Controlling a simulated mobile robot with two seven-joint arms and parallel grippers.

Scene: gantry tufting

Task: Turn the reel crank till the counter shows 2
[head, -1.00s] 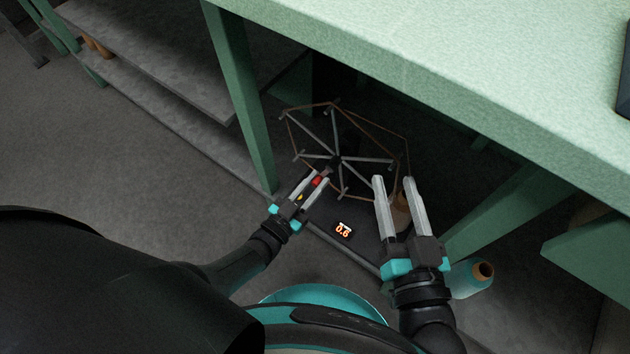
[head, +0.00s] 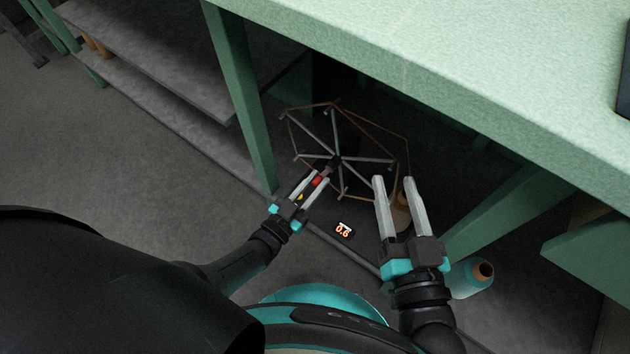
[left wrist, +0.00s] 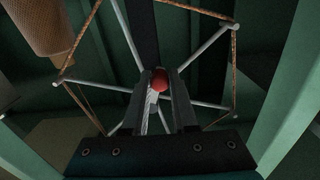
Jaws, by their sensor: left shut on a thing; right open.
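The reel (head: 336,160) is a spoked wheel with brown yarn around its spoke ends, under the green table. Its red crank knob (head: 317,181) sits between the fingers of my left gripper (head: 319,179), which is shut on it. The red knob also shows between the fingertips in the left wrist view (left wrist: 159,80), with the spokes behind it. The counter (head: 343,230) lies below the reel and reads 0.6 in orange digits. My right gripper (head: 394,180) is open and empty, to the right of the reel, with a tan cone (head: 402,211) partly hidden behind it.
The pale green table top (head: 420,60) overhangs the reel, and a green leg (head: 243,110) stands just left of it. A teal yarn cone (head: 473,279) is on the floor at the right. Grey shelves (head: 160,60) are at the left.

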